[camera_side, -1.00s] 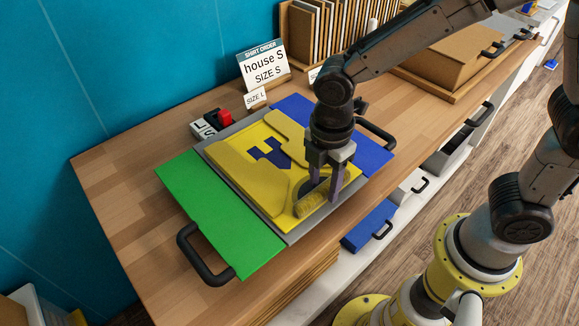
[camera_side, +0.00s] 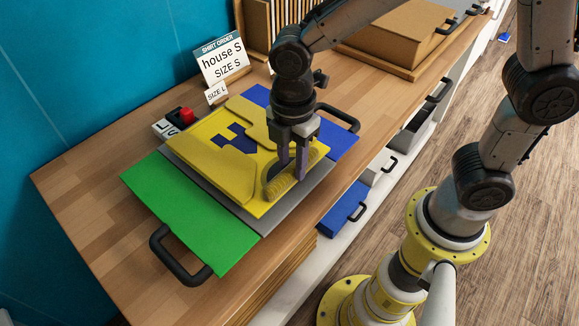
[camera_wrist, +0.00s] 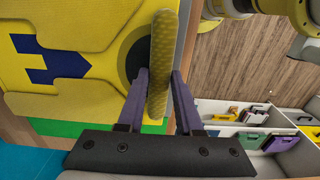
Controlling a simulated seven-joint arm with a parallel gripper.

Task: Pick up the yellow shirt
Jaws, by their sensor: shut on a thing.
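My gripper (camera_side: 292,178) is over the shirt's near right edge, pointing down. Its purple fingers (camera_wrist: 158,80) are shut on a raised, rolled-looking yellow edge (camera_wrist: 160,55), which stands between them. A dark round opening shows beside this edge. Most of the shirt still rests on the platen.
A green board (camera_side: 190,220) with a black handle is at the near left, a blue board (camera_side: 338,138) at the right. A red button box (camera_side: 180,117) and the order sign (camera_side: 222,62) stand behind. Open drawers (camera_wrist: 250,110) are below the bench edge.

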